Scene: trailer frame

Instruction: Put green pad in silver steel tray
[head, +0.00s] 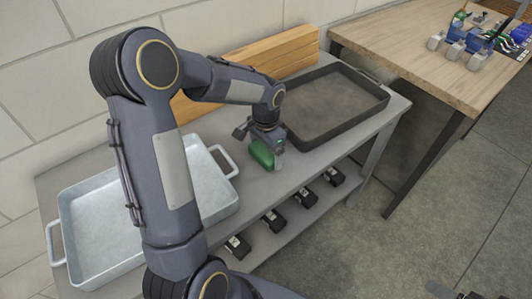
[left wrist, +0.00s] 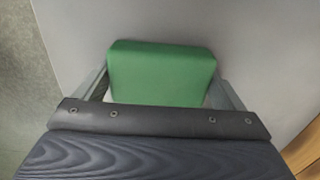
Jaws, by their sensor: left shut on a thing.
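The green pad (head: 262,153) is in my left gripper (head: 267,147), over the grey bench between the two trays. In the left wrist view the green pad (left wrist: 162,72) sits between the two fingers, which close on its sides. I cannot tell whether its underside touches the bench. The silver steel tray (head: 85,225) lies on the left part of the bench, to the left of the pad. My left arm covers part of it, and its visible inside is empty.
A dark brown tray (head: 340,105) stands right of the pad. Wooden boards (head: 265,52) lean along the wall. Several black items (head: 307,197) lie on the lower shelf. A wooden table (head: 415,45) with small parts stands at the upper right. A dark part, possibly my right gripper, shows at the bottom right edge.

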